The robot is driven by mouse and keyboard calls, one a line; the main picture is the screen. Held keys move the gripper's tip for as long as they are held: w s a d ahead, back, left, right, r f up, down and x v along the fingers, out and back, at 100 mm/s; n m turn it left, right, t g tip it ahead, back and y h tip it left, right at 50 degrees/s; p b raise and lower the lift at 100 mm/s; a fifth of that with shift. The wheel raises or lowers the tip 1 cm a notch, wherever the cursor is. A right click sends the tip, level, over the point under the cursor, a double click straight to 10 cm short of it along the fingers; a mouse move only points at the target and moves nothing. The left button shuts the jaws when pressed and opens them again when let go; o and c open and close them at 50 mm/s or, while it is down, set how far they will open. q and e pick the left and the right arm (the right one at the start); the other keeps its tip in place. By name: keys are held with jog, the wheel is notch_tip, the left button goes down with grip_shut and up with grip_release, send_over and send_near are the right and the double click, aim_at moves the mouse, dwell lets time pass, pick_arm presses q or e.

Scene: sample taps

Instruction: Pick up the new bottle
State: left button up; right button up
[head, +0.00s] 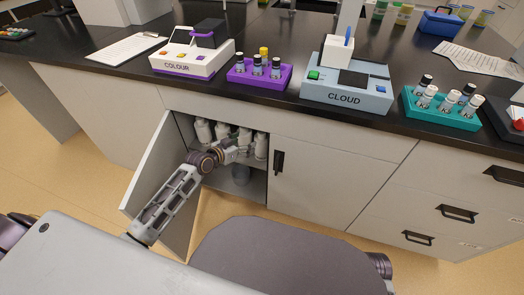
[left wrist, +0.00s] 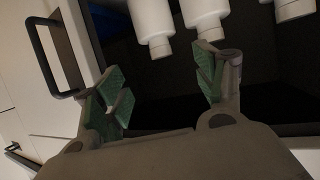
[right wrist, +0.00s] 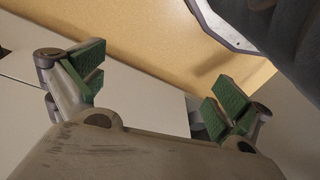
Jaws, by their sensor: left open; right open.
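Several white bottles (head: 203,131) stand in a row on the upper shelf of the open cupboard in the head view. Which one is the new bottle I cannot tell. My left gripper (head: 236,153) reaches into the cupboard in front of them and partly hides them. In the left wrist view the bottles appear upside down at the top, one (left wrist: 152,28) left of another (left wrist: 205,18). My left gripper (left wrist: 162,88) is open there, with nothing between its fingers. My right gripper (right wrist: 160,85) is open and empty in the right wrist view, away from the bottles.
The cupboard door (head: 150,175) stands open on the left, close to my left arm. A closed door and drawers (head: 440,195) are on the right. The counter above holds the COLOUR device (head: 190,62), CLOUD device (head: 345,98) and vial racks.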

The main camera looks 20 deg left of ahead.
aim_at(262, 144)
pick_arm(q)
jog(key=shift+w+f, duration=0.1)
jog(key=shift+w, duration=0.05)
jog(key=b+x, duration=0.2)
jog(key=x, duration=0.6)
pick_arm(e)
jog(key=r, duration=0.3)
jog(key=shift+a+r+t, duration=0.1)
jog(key=shift+a+t, duration=0.2)
jog(key=shift+t, duration=0.1)
pick_arm(q)
jog(key=shift+d+f, duration=0.1)
pick_arm(e)
jog(key=shift+w+r, duration=0.1)
pick_arm(q)
jog(key=shift+w, duration=0.1)
